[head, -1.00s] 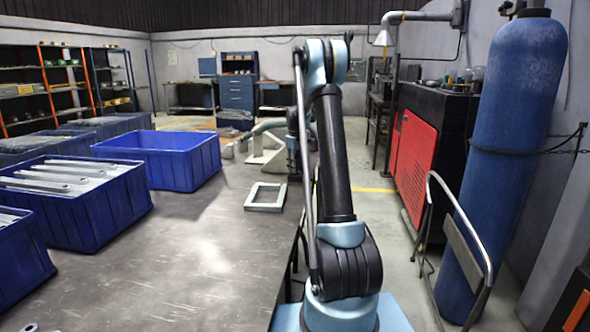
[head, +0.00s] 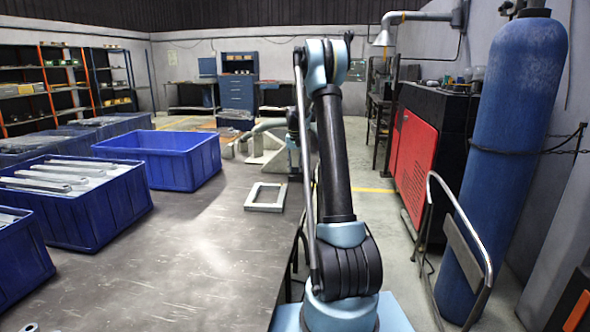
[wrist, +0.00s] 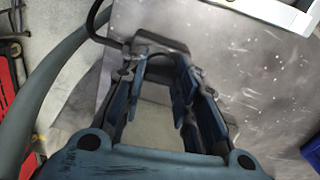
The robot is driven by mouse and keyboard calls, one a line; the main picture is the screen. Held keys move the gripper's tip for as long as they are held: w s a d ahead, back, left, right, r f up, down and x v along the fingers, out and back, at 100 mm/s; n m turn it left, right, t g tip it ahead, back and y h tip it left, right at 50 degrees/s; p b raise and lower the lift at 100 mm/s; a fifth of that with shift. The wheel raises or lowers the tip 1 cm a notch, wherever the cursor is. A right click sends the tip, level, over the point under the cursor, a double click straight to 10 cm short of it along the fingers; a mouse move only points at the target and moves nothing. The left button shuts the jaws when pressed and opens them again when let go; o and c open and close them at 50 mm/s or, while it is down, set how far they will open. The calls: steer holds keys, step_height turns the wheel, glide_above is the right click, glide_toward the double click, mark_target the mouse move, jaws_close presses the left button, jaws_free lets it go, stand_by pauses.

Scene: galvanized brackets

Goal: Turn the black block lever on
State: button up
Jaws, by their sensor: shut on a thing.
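In the wrist view, my gripper (wrist: 160,75) reaches up the picture with its two dark blue-black fingers. They are shut on a dark piece at their tips, which looks like the black block lever (wrist: 158,43). A black cable or curved bar runs from its upper left. The fingers cover much of it, so I cannot tell its exact angle. In the head view my own arm hides the gripper's tips and the lever.
A grey metal table (head: 190,245) carries a pale rectangular frame (head: 265,197) and blue bins (head: 165,158), one with metal brackets. The frame's edge also shows in the wrist view (wrist: 270,15). A blue gas cylinder (head: 515,110) and a hand truck (head: 470,245) stand right.

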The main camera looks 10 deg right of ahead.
steer(key=shift+m, duration=0.6)
steer(key=o, duration=1.1)
steer(key=shift+c, duration=0.2)
steer(key=shift+r, duration=0.1)
step_height(320, 180, up, 12)
